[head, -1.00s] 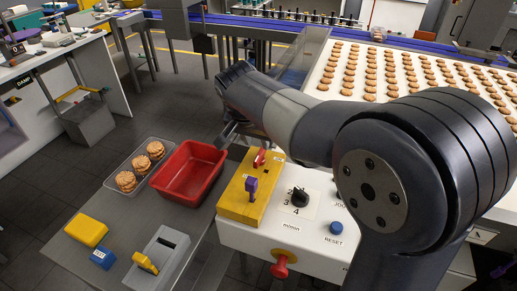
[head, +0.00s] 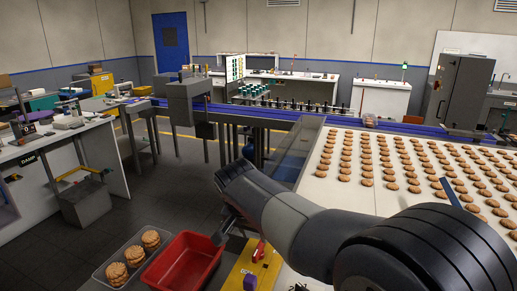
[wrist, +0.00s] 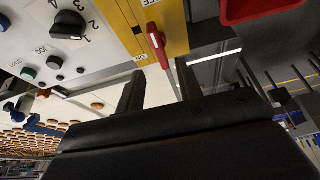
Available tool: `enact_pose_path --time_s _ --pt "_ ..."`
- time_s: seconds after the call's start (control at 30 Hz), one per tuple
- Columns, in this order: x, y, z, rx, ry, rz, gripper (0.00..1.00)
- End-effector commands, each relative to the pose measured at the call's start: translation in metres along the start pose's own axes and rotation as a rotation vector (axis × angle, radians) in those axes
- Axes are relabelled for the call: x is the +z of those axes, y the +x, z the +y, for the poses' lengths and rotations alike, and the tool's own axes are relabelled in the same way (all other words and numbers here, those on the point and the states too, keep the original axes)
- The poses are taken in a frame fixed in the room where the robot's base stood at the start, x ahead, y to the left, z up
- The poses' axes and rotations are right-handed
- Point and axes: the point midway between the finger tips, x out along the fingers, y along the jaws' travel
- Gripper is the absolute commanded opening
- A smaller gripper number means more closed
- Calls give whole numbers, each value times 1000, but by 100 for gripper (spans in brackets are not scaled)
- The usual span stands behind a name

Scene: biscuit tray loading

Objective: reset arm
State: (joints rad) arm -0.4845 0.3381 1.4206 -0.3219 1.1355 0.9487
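My gripper (head: 226,230) hangs at the end of my arm, just right of the red bin and above the yellow plate. In the wrist view its two dark fingers (wrist: 158,88) stand well apart, with nothing between their tips. A red switch lever (wrist: 157,45) on the yellow plate (wrist: 162,14) lies beyond the fingers, apart from them as far as I can see. The red lever also shows in the head view (head: 258,251).
The empty red bin (head: 160,282) and a clear tray of stacked biscuits (head: 96,275) stand at lower left. A white control panel with a black dial (wrist: 68,25) borders the yellow plate. A white conveyor (head: 330,178) with rows of biscuits lies at right.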

Motion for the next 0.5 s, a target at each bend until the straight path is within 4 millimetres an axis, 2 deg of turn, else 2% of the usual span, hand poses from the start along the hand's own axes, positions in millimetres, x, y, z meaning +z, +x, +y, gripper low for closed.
enact_pose_path --time_s 0.1,0.3,0.4,0.5 --pt "0 25 1 5 0 -4 35" --pt "0 60 1 4 -1 -3 35" --pt "0 73 1 3 -1 -2 35" --pt "0 71 1 -10 -27 -1 35"
